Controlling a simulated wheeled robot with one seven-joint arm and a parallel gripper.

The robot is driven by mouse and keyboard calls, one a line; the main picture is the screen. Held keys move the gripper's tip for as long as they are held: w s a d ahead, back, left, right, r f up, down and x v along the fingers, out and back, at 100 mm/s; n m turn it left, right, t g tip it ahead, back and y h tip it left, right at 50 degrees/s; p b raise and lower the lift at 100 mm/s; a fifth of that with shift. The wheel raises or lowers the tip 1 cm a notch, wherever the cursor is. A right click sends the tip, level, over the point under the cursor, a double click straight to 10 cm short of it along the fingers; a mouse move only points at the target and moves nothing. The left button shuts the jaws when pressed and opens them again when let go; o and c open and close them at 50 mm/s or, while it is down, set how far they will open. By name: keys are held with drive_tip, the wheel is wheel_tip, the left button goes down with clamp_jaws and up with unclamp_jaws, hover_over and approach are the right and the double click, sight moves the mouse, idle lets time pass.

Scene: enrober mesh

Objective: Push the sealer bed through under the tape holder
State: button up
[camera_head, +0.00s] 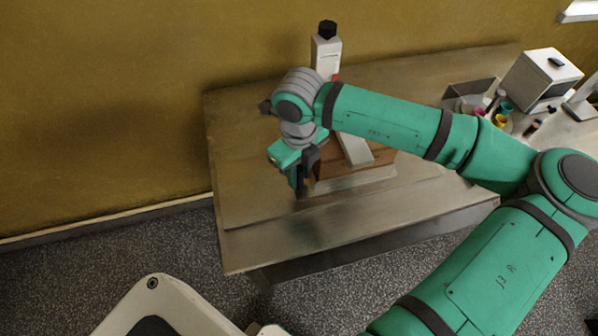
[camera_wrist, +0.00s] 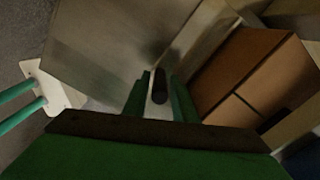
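A brown carton (camera_head: 382,163) sits on a low pale bed (camera_head: 352,184) on the table, and its seamed top shows in the wrist view (camera_wrist: 235,68). A pale upright with a black cap (camera_head: 327,52) stands behind, and a pale slanting bar (camera_head: 355,149) crosses over the carton; these seem to be the tape holder, partly hidden by my arm. My gripper (camera_head: 302,183) points down at the bed's left end, beside the carton. In the wrist view a dark-ended peg (camera_wrist: 160,84) shows between its green fingers; whether they grip it is unclear.
The table (camera_head: 250,190) is bare left of the bed and along its front. At the right stand a grey tray (camera_head: 470,90), several small coloured items, a white box (camera_head: 543,80) and a pale stand (camera_head: 585,98). A wall runs behind the table.

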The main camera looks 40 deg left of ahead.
wheel_tip(320, 180, up, 11)
drive_tip(key=shift+f, duration=0.1)
idle(0.4)
